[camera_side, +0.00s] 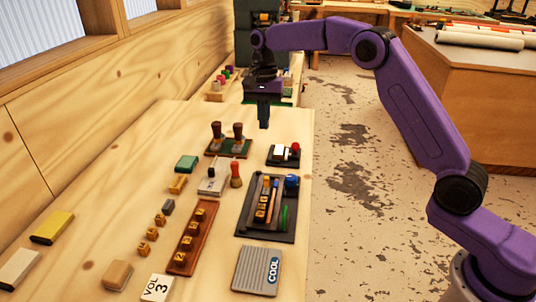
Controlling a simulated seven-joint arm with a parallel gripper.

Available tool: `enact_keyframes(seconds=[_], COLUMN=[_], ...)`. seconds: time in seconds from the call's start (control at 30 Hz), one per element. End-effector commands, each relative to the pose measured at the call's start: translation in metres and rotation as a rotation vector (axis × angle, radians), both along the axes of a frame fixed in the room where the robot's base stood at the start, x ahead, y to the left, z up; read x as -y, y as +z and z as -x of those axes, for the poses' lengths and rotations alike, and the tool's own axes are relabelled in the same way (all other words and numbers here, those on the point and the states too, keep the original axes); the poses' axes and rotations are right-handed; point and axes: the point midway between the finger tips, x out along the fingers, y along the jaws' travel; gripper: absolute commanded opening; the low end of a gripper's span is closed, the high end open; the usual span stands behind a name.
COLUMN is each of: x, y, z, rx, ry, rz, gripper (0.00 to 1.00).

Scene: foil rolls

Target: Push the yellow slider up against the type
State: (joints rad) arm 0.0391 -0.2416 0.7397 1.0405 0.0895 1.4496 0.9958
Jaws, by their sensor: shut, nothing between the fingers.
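My gripper (264,122) is shut and empty, pointing down over the far part of the table, beyond the dark tray and well apart from it. The dark tray (247,222) lies on the right side of the table. In it, a short row of small wooden type blocks (261,206) stands in line. A small yellow piece (266,182), which looks like the slider, is at the far end of that row. I cannot tell whether it touches the type.
A blue round object (291,182) and a green strip (284,218) are in the tray's right side. A small dark tray (275,161) with a red knob lies beyond it. A stamp stand (240,152), a brown block rack (184,259) and a grey COOL pad (250,270) lie around.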

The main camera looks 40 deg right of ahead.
Motion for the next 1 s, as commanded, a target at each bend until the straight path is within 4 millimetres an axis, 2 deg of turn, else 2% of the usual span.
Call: enact_keyframes(seconds=[0.03,0.2,0.43,0.73,1.0], x=[0.008,0.031,0.054,0.056,0.050], y=[-0.009,-0.028,-0.045,-0.054,-0.075], z=[-0.010,-0.030,-0.039,-0.038,-0.031], rx=[-0.028,-0.104,-0.154,-0.165,-0.166], ry=[-0.009,-0.004,0.012,0.018,0.019], rz=[-0.022,-0.105,-0.188,-0.206,-0.204], gripper=[0.00,0.00,0.00,0.00,0.00])
